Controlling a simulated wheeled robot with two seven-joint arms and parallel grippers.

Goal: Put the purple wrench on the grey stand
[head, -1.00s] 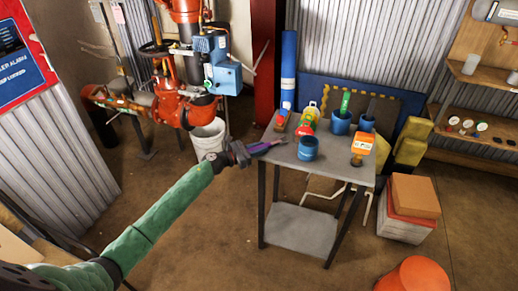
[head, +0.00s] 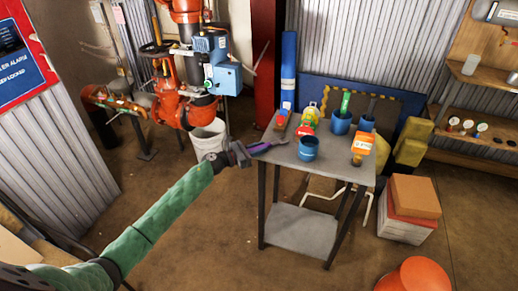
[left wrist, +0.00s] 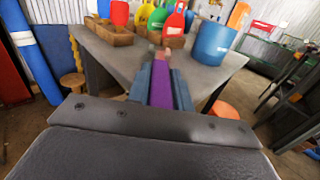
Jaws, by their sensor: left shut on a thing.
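My left gripper (head: 247,152) is shut on the purple wrench (head: 262,147), at the left edge of the grey stand (head: 333,163). In the left wrist view the purple wrench (left wrist: 161,86) lies between the two fingers and points away toward the grey stand top (left wrist: 130,58). The wrench's far end looks close to the stand's near edge; I cannot tell whether it touches. Part of the wrench is hidden by the fingers. My right gripper is not in view.
A blue cup (head: 308,149) stands near the front of the stand top. Other blue cups (head: 341,123), an orange-topped item (head: 362,144) and wooden blocks with coloured tools line the back and right. Red pipework (head: 172,108) and a white bucket (head: 208,141) stand left.

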